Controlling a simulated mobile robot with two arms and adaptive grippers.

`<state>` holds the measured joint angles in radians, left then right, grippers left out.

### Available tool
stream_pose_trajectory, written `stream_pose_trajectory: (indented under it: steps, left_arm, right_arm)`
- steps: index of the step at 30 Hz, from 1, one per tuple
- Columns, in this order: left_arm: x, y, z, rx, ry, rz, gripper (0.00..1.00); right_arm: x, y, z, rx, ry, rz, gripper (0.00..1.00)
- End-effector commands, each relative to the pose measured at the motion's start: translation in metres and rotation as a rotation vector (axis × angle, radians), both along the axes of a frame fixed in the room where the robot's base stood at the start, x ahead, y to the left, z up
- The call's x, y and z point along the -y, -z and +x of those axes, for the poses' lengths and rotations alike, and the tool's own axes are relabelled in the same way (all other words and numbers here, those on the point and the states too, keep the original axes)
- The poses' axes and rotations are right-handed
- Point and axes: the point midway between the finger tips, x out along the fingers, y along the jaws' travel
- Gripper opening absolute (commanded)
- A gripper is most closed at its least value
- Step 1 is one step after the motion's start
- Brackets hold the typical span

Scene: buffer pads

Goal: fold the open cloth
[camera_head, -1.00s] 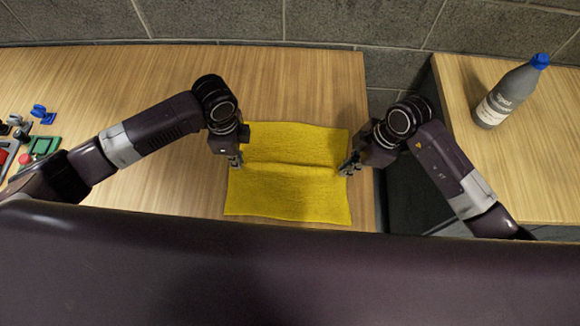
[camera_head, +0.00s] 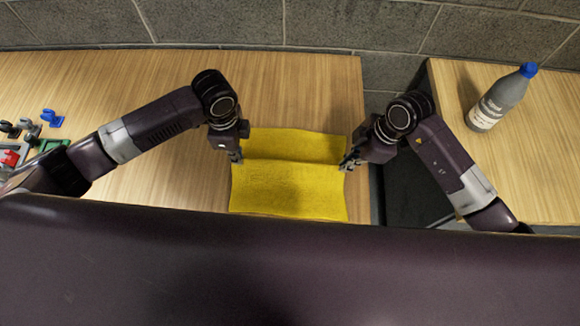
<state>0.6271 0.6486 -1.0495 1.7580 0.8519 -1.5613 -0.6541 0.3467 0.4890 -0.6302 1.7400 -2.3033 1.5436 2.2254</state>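The yellow cloth (camera_head: 290,190) lies on the wooden table in the head view. A raised ridge runs across it from side to side, with a darker strip of cloth beyond it. My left gripper (camera_head: 236,157) is at the left end of this ridge, and my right gripper (camera_head: 349,163) is at the right end. Both point down and appear shut on the cloth's side edges, with the ridge standing up between them. The fingertips are small and partly hidden, so the exact grip is hard to see.
A grey bottle with a blue cap (camera_head: 502,98) stands on a separate wooden table (camera_head: 540,150) at the right, across a dark gap. Several small coloured parts (camera_head: 50,118) lie at the far left. The wooden table (camera_head: 130,80) is clear behind the cloth.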

Motion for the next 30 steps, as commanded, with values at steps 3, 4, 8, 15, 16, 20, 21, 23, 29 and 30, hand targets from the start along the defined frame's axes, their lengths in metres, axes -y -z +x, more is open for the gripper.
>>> stream_pose_trajectory:
  steps: [3,4,8,15,16,20,21,23,29,30]
  left_arm:
    - [0.000,0.000,0.000,0.000,0.000,0.000,0.00]
    - [0.000,0.000,0.000,0.000,0.000,0.000,0.00]
    - [0.000,0.000,0.000,0.000,0.000,0.000,0.00]
    - [0.000,-0.018,0.000,0.000,0.000,0.000,0.00]
    - [0.000,-0.022,0.000,0.000,0.000,0.000,0.00]
    - [0.001,-0.043,0.000,0.000,0.000,0.000,0.00]
    - [0.001,-0.049,0.000,0.000,0.000,0.000,0.00]
    - [0.001,-0.058,0.000,0.000,0.000,0.000,0.00]
    - [0.001,-0.087,0.000,0.000,0.000,0.000,0.00]
    - [0.001,-0.092,0.000,0.000,0.000,0.000,0.00]
  right_arm:
    - [0.000,0.000,0.000,-0.001,0.000,0.000,0.00]
    - [0.000,0.000,0.000,-0.001,0.000,0.000,0.00]
    - [0.000,0.000,0.000,-0.001,0.000,0.000,0.00]
    - [-0.004,-0.019,0.000,0.000,-0.004,-0.067,0.00]
    - [-0.005,-0.023,0.001,0.003,-0.005,-0.085,0.00]
    - [-0.009,-0.044,0.001,0.003,-0.005,-0.187,0.00]
    - [-0.010,-0.050,0.001,0.003,-0.004,-0.221,0.00]
    - [-0.012,-0.058,0.000,0.002,-0.005,-0.271,0.00]
    - [-0.009,-0.086,0.000,0.001,0.000,-0.303,0.00]
    - [-0.010,-0.091,0.000,0.001,0.000,-0.302,0.00]
